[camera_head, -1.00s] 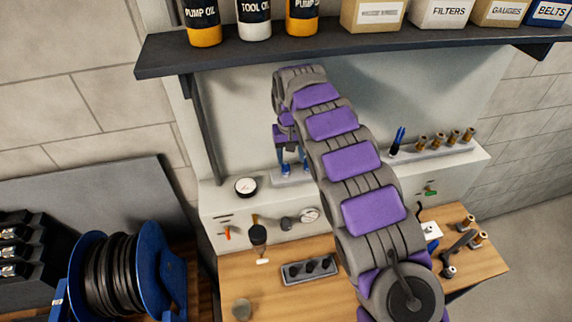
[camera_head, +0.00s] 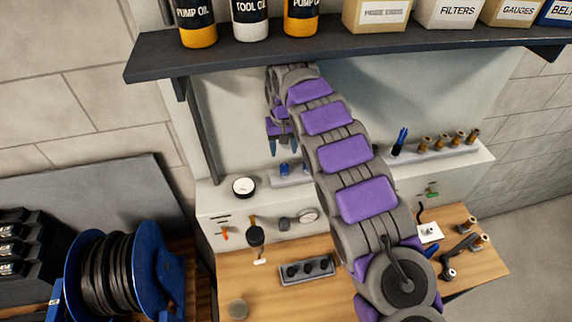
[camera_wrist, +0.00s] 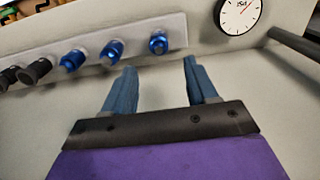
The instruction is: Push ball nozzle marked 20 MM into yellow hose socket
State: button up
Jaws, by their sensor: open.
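My gripper (camera_head: 281,149) hangs above the left end of the white rail on the wall ledge. In the wrist view its two blue fingers (camera_wrist: 158,75) are apart with nothing between them. Three blue nozzles sit in the rail beyond the fingertips: a right one (camera_wrist: 158,43), a middle one (camera_wrist: 112,50) and a left one (camera_wrist: 73,60). No 20 MM mark is legible, so I cannot tell which is the ball nozzle. One blue nozzle (camera_head: 284,169) shows in the head view; my arm hides others. I cannot clearly identify the yellow hose socket.
Black fittings (camera_wrist: 38,70) share the rail. A gauge (camera_head: 244,187) stands left of it. A black cup-shaped fitting (camera_head: 255,236) with a yellowish top is on the panel front. A dark tray (camera_head: 307,270) lies on the bench. The shelf (camera_head: 340,50) overhangs my arm.

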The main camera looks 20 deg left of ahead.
aim_at(284, 164)
jog(key=shift+s+r, duration=0.1)
jog(key=shift+s, duration=0.05)
jog(key=shift+d, duration=0.15)
jog(key=shift+d+f, duration=0.15)
jog(key=shift+f, duration=0.35)
jog(key=f, duration=0.2)
jog(key=f+b, duration=0.1)
jog(key=f, duration=0.1)
jog(key=f+b, duration=0.1)
jog(key=f, duration=0.2)
jog(key=shift+a+f, duration=0.1)
jog(key=shift+a, duration=0.15)
jog(key=shift+d+f, duration=0.15)
jog(key=shift+f, duration=0.3)
jog(key=shift+b, duration=0.4)
dwell(0.3)
grip_shut()
dwell(0.4)
